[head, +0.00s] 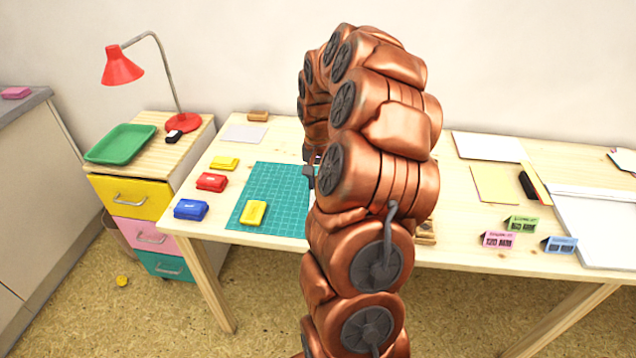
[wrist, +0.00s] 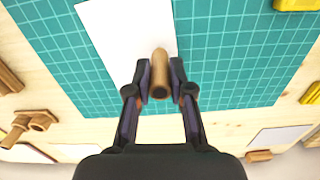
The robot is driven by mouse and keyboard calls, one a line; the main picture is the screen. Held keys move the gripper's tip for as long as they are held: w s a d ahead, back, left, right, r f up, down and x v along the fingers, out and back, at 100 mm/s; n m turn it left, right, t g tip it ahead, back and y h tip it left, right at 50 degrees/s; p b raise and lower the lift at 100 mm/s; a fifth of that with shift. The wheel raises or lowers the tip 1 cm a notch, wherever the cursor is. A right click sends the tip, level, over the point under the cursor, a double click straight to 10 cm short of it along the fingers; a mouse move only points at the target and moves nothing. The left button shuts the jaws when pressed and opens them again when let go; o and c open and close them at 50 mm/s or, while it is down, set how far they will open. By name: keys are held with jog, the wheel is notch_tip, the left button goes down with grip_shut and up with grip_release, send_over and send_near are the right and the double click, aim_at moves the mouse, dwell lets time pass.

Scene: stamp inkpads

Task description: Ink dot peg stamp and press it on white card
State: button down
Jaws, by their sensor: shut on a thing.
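In the wrist view my gripper (wrist: 160,80) is shut on a wooden dot peg stamp (wrist: 160,68). The peg appears over the lower right part of the white card (wrist: 122,35), which lies on the teal cutting mat (wrist: 235,60). I cannot tell whether the peg touches the card, and its inked face is hidden. In the head view my gripper (head: 312,172) shows only partly beside my arm, over the mat (head: 275,182); the card is hidden there. Inkpads in yellow (head: 224,163), red (head: 211,182) and blue (head: 191,209) stand left of the mat.
Another yellow pad (head: 253,212) sits on the mat's front left. A grey sheet (head: 245,133) and a wooden block (head: 258,116) lie at the back left. More wooden stamps (wrist: 30,122) lie beside the mat. Small folded label cards (head: 522,224) stand on the right.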

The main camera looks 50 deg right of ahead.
jog(key=shift+r, duration=0.25)
jog(key=shift+r+p, duration=0.45)
jog(key=shift+r, duration=2.2)
jog(key=shift+a, duration=0.1)
